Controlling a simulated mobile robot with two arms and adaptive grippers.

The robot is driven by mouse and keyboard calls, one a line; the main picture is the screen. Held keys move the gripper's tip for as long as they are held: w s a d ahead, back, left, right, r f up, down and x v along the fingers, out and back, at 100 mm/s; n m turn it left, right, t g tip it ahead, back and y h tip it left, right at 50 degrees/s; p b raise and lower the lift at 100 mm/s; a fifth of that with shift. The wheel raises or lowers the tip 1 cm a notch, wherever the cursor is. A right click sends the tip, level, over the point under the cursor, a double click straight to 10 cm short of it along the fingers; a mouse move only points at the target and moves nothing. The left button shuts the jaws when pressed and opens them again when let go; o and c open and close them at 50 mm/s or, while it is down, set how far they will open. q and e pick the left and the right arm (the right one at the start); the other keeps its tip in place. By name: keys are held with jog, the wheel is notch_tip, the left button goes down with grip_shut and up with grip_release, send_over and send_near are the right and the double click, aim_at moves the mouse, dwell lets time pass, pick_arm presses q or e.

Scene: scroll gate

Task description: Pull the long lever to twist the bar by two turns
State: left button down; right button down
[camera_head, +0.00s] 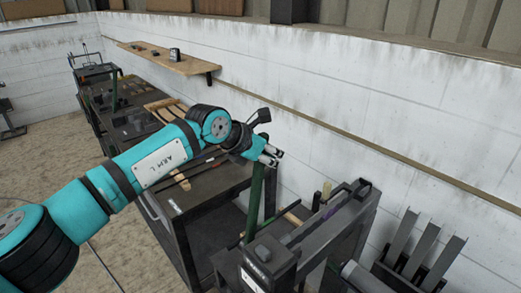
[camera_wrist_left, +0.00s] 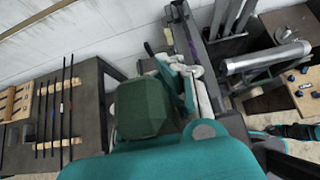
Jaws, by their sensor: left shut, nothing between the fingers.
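The long lever (camera_head: 256,195) is a dark green bar that stands nearly upright at the left end of the grey machine (camera_head: 322,232) in the head view. My left gripper (camera_head: 274,156) is at its upper end, shut with nothing between the fingers. I cannot tell whether the fingers touch the lever. In the left wrist view, a large dark green faceted block (camera_wrist_left: 145,106), probably the lever's end, is close to the camera beside the left gripper (camera_wrist_left: 183,78). The bar to be twisted cannot be made out clearly. My right gripper is not in view.
A dark workbench (camera_head: 205,185) with rods and wooden racks stands left of the lever. A white wall (camera_head: 400,110) with a wooden shelf (camera_head: 165,58) runs behind. Grey upright plates (camera_head: 425,245) stand at the right. Sandy floor (camera_head: 45,155) is open at the left.

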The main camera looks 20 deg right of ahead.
pick_arm(q)
jog(key=shift+f, duration=0.35)
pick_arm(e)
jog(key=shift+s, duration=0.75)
pick_arm(q)
jog(key=shift+d, duration=0.1)
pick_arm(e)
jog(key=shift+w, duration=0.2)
pick_arm(q)
jog(key=shift+w+r, duration=0.1)
jog(key=shift+r, duration=0.05)
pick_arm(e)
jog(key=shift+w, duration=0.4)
pick_arm(q)
jog(key=shift+d, duration=0.1)
jog(key=c, duration=2)
grip_release()
jog(key=shift+c, duration=0.2)
jog(key=o, duration=0.9)
jog(key=v, duration=1.2)
jog(key=shift+d+r, duration=0.1)
